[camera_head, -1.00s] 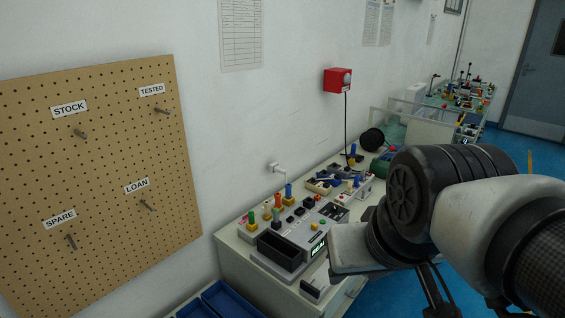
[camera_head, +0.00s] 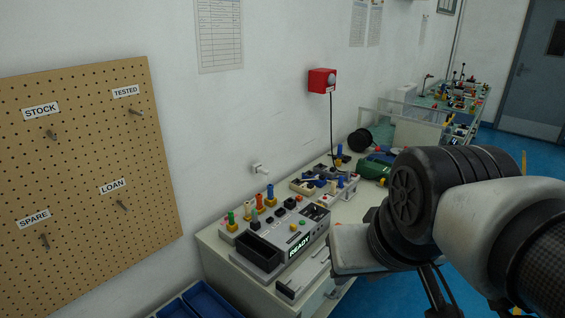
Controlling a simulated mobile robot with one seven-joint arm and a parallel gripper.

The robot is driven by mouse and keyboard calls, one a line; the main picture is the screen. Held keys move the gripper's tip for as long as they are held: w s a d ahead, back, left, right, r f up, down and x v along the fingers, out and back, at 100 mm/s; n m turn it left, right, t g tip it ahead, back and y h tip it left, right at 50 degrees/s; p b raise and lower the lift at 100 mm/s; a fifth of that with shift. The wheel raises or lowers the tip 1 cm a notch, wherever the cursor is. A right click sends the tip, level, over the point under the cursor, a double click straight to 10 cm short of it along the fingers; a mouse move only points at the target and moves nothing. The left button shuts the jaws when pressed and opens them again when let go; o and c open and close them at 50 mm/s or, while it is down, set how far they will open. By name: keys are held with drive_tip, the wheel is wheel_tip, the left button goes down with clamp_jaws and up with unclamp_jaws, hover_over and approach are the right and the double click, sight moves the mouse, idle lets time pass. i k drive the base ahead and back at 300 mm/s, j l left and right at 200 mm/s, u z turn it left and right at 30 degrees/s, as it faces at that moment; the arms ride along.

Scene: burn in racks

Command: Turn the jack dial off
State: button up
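I cannot tell for sure which part is the jack dial. A grey bench unit (camera_head: 270,262) with a lit READY display (camera_head: 299,246) stands on the near bench, with an open black bin and several coloured knobs and plugs on top. No gripper fingers can be made out.
A pegboard (camera_head: 90,190) with labelled pegs hangs at left. Blue bins (camera_head: 205,303) sit low beside the bench. A wooden tray (camera_head: 303,184), a black reel (camera_head: 361,140) and a green item (camera_head: 374,170) lie farther along. Blue floor is open at right.

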sight(313, 210)
drive_tip(key=i+l, duration=0.1)
drive_tip(key=l, duration=0.25)
drive_tip(key=i+l, duration=0.1)
drive_tip(key=l, duration=0.3)
drive_tip(key=i+l, duration=0.1)
drive_tip(key=l, duration=0.25)
drive_tip(key=i+l, duration=0.3)
drive_tip(key=i+l+z, duration=0.15)
drive_tip(key=i, duration=0.4)
drive_tip(key=l, duration=0.1)
